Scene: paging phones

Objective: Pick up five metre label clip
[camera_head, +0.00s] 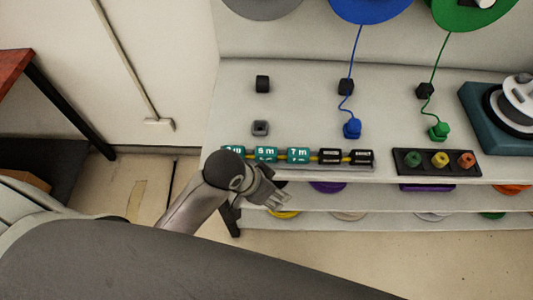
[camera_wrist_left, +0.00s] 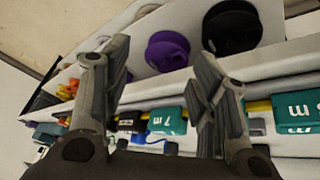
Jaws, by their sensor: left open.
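The five metre label clip (camera_head: 266,154) is a teal clip marked "5 m" on a rail at the front edge of the workbench, in the head view. It sits between another teal clip (camera_head: 234,150) on its left and the teal "7 m" clip (camera_head: 298,155) on its right. My left gripper (camera_head: 274,194) is open and empty, just in front of and below the rail. In the left wrist view the open fingers (camera_wrist_left: 155,95) face the rail. The "7 m" clip (camera_wrist_left: 167,121) shows between them and the "3 m" clip (camera_wrist_left: 299,108) at the right; the right finger hides most of the space between these two.
Two black clips (camera_head: 345,157) share the rail. A black tray (camera_head: 437,172) with coloured pieces lies to the right. Blue (camera_head: 352,129) and green (camera_head: 438,131) connectors with cords stand behind. Shelves with spools, one purple (camera_head: 327,187), are under the bench edge.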

